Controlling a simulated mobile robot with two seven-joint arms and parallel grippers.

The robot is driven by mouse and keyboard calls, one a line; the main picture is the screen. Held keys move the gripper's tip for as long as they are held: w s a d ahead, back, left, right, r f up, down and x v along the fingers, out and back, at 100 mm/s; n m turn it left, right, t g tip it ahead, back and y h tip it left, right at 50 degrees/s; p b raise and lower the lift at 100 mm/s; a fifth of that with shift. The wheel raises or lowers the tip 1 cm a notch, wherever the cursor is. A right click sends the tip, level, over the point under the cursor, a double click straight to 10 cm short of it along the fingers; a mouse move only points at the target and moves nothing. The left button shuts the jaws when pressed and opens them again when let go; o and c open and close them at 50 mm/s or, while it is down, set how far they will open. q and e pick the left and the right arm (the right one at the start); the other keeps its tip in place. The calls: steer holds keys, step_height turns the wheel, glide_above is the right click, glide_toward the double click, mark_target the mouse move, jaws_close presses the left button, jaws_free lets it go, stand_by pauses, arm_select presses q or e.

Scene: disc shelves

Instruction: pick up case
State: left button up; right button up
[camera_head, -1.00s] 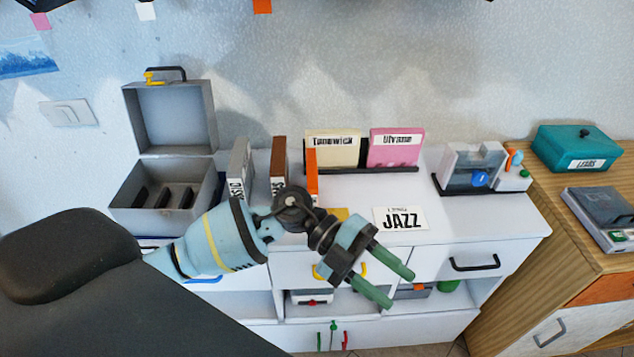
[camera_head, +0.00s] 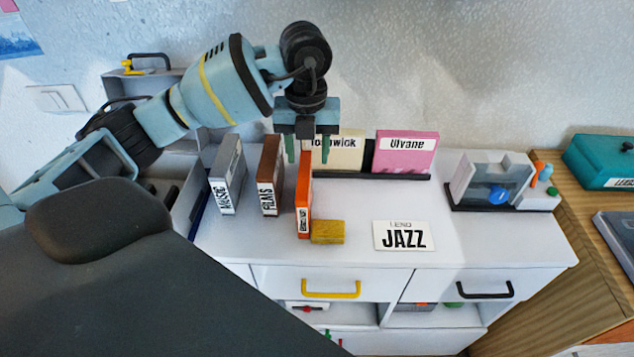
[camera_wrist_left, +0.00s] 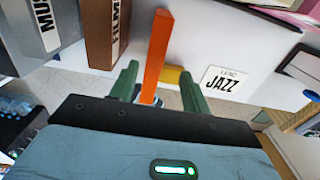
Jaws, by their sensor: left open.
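A slim orange case (camera_head: 304,202) with a white spine label stands upright on the white cabinet top. My left gripper (camera_head: 307,152) points down over it, open and empty, its green fingers at about the height of its top edge. In the left wrist view the orange case (camera_wrist_left: 157,50) lies between the two spread fingers, apart from both. A brown FILMS case (camera_head: 270,175) and a grey MUSIC case (camera_head: 228,175) stand to its left. A cream case (camera_head: 340,152), partly hidden by my gripper, and a pink Ulvane case (camera_head: 406,152) stand behind. My right gripper is not in view.
A small yellow block (camera_head: 328,232) lies right by the orange case. A white JAZZ card (camera_head: 403,236) lies on the clear right part of the top. A grey disc device (camera_head: 490,180) stands farther right. My arm partly hides an open grey box (camera_head: 187,205) at left.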

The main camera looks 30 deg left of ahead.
mark_target(304, 173)
arm_select(q)
steer(key=shift+s+r, duration=0.15)
steer(key=shift+s+f, duration=0.2)
steer(key=shift+s, duration=0.25)
steer(key=shift+w+f, duration=0.1)
steer(key=shift+f, duration=1.2)
steer(key=shift+s+f, duration=0.15)
steer(key=shift+f, duration=1.05)
steer(key=shift+s+f, duration=0.1)
steer(key=shift+f, duration=1.05)
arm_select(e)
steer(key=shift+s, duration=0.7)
arm_select(q)
steer(key=shift+c, duration=0.5)
jaws_close()
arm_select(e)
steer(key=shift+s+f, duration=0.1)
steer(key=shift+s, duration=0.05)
